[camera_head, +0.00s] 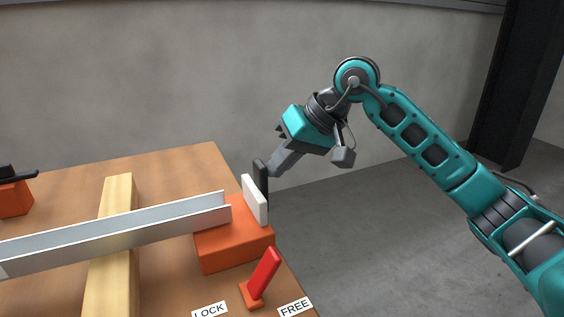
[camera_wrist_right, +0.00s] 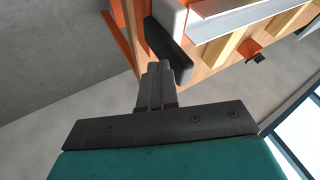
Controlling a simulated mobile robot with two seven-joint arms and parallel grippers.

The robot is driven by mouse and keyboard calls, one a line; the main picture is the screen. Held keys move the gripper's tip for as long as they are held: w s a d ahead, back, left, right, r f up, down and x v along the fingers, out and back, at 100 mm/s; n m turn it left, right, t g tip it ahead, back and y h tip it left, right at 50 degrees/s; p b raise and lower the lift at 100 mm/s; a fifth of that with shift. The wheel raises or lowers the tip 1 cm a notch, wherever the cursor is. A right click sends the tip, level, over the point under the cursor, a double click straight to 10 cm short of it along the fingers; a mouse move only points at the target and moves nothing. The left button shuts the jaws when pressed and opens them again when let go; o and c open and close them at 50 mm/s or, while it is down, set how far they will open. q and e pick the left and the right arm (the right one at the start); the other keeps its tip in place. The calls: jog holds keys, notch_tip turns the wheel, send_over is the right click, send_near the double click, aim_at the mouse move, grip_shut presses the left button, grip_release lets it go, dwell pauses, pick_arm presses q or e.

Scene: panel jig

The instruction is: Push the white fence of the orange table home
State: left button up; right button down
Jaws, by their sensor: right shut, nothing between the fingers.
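The white fence (camera_head: 254,200) is an upright plate on the orange table (camera_head: 232,247), near the right edge of the wooden bench. A black plate (camera_head: 262,178) stands at its outer side; in the right wrist view the black plate (camera_wrist_right: 168,42) and the white fence (camera_wrist_right: 172,14) also show. A metal channel (camera_head: 160,222) lies with its right end over the orange table, a small gap short of the fence. My right gripper (camera_head: 271,168) is shut and empty, its tips right at the black plate; I cannot tell if they touch. My left gripper is out of view.
A red lever (camera_head: 264,272) leans towards the FREE label (camera_head: 294,306), away from the LOCK label (camera_head: 209,310). A wooden beam (camera_head: 118,190) lies under the channel. An orange block with a black top (camera_head: 14,198) is at far left. Free floor lies right of the bench.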

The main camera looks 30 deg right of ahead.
jog(key=a, duration=0.7)
jog(key=shift+w, duration=0.15)
jog(key=shift+a, duration=0.15)
jog(key=shift+r, duration=0.2)
pick_arm(q)
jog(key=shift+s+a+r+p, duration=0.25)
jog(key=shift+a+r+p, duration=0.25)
jog(key=shift+p, duration=0.85)
pick_arm(e)
jog(key=v, duration=1.3)
jog(key=shift+d+f, duration=0.2)
jog(key=shift+d, duration=0.2)
